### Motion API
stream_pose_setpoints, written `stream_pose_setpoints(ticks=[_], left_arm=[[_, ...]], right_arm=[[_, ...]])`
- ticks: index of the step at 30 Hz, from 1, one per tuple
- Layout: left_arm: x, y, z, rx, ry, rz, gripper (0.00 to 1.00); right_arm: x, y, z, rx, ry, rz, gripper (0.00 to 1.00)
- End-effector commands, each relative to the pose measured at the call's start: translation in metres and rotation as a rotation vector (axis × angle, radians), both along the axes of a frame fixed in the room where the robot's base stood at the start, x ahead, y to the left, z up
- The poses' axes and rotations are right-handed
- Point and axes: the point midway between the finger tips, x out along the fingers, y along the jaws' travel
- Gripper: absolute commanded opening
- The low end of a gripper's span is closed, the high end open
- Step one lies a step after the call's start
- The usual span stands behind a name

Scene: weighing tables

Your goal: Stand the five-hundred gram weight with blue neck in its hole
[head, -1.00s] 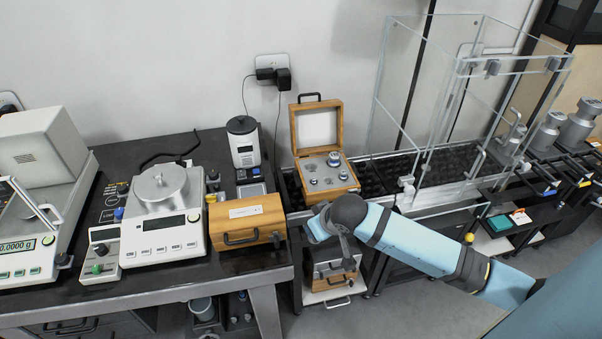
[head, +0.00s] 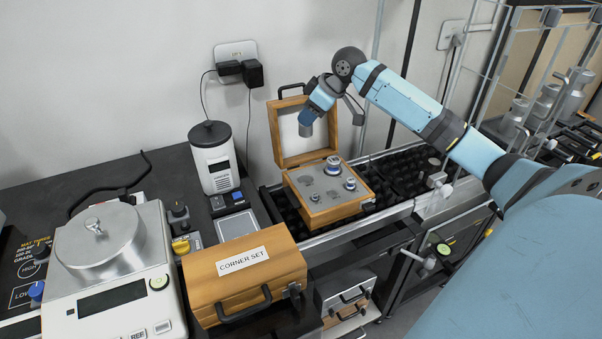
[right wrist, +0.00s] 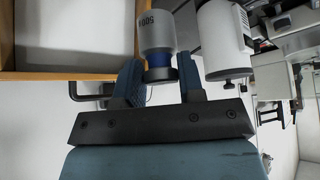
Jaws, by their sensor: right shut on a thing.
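My right gripper (head: 309,116) is shut on the five-hundred gram weight (head: 306,130). The weight hangs below the fingers, in front of the open lid and above the back of the box's insert. In the right wrist view the gripper (right wrist: 160,78) has its fingers on either side of the blue neck, and the grey body of the weight (right wrist: 156,30) shows a 500 g marking. The open wooden weight box (head: 332,214) has a grey insert (head: 328,196) with empty holes on its left and several smaller weights standing at its back and right. My left gripper is out of view.
A shut wooden corner-set case (head: 215,290) stands left of the open box. A white and black device (head: 212,165) and a balance (head: 150,270) stand further left. Glass-enclosure posts (head: 480,80) rise at right. The raised lid (head: 290,150) stands behind the insert.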

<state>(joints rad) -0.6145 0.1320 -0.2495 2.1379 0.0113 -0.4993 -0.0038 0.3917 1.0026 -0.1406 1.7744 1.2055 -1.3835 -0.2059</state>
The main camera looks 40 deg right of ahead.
Motion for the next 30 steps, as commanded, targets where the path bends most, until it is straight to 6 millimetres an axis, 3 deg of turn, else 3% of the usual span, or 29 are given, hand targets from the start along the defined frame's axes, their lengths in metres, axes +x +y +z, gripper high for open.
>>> stream_pose_setpoints(ticks=[6, 12, 23, 30], left_arm=[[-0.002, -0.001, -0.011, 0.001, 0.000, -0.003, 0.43], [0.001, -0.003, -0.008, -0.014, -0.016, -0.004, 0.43], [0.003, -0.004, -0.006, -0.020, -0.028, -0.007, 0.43], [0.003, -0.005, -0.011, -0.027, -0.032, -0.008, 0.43]], right_arm=[[-0.001, 0.001, -0.059, 0.002, 0.003, -0.001, 0.00], [-0.001, 0.001, -0.106, 0.002, 0.002, -0.002, 0.00], [0.000, 0.001, -0.137, 0.000, 0.000, -0.002, 0.00], [0.000, 0.001, -0.177, 0.002, 0.000, -0.003, 0.00]])
